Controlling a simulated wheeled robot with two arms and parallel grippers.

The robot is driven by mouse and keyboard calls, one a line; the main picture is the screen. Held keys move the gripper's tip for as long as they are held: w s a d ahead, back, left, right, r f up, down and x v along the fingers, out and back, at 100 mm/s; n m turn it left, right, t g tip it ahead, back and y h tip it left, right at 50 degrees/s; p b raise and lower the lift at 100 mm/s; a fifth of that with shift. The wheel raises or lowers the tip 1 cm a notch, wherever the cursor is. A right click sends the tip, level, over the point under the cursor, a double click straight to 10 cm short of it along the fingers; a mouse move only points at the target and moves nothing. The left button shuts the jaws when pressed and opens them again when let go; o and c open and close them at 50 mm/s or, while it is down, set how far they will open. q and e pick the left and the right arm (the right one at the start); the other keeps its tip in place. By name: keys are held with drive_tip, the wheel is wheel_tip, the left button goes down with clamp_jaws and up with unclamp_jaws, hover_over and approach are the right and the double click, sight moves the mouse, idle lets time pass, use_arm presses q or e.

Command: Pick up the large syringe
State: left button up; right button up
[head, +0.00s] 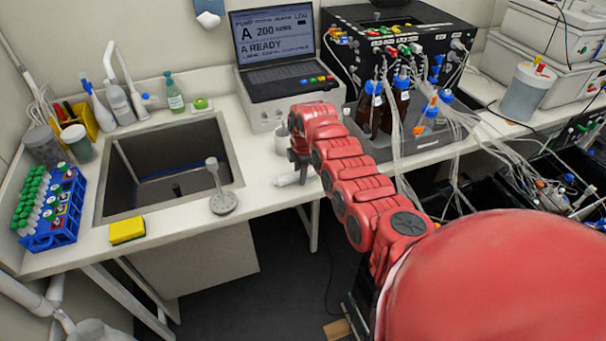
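A white, tube-shaped object (287,180), which looks like the large syringe, lies on the counter right of the sink, near the front edge. Its right end is close to my red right arm, and fine detail is too small to make out. My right gripper (297,164) is at the end of that arm, pointing down just above and behind the white object. The fingers are small, dark and partly hidden by the wrist, so I cannot tell whether they are open or touch it. My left gripper is not in view.
A white cup (281,140) stands just behind the gripper. The laptop unit (279,80) is farther back. The sink (168,172) and a grey stand (222,200) are to the left. Bottles with tubing (397,100) stand right of my arm. The counter front between sponge (127,230) and stand is clear.

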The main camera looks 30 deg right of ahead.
clamp_jaws()
drive_tip(key=shift+r, duration=0.15)
